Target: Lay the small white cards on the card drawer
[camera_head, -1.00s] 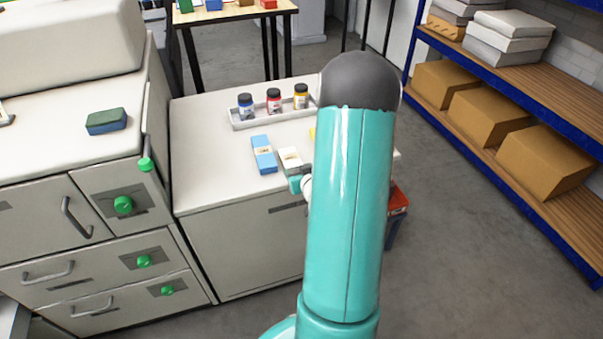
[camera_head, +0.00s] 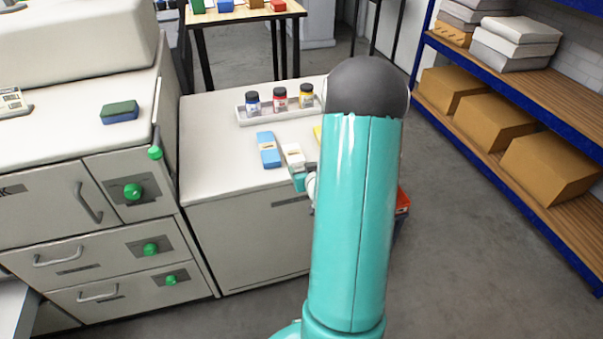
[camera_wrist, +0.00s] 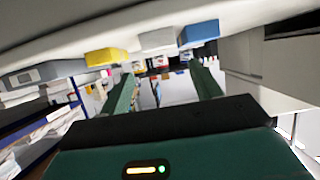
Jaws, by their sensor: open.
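The small white cards (camera_head: 292,157) lie as a small stack with a pale band on the white counter, between a blue stack (camera_head: 268,150) and a yellow one (camera_head: 317,132) mostly hidden by my arm. My gripper (camera_head: 299,180) is at the near end of the white stack, partly hidden by my arm. In the wrist view, which is upside down, my gripper (camera_wrist: 161,72) is open and empty, with the white stack (camera_wrist: 153,42) ahead between its fingers. I cannot tell which drawer is the card drawer; several closed drawers show at left, including one with a handle (camera_head: 58,257).
A tray (camera_head: 282,114) with three ink jars stands behind the stacks. A green and blue block (camera_head: 120,112) lies on the left machine, whose front has green knobs (camera_head: 133,191). A shelf (camera_head: 490,145) with boxes stands at right. The left part of the counter is clear.

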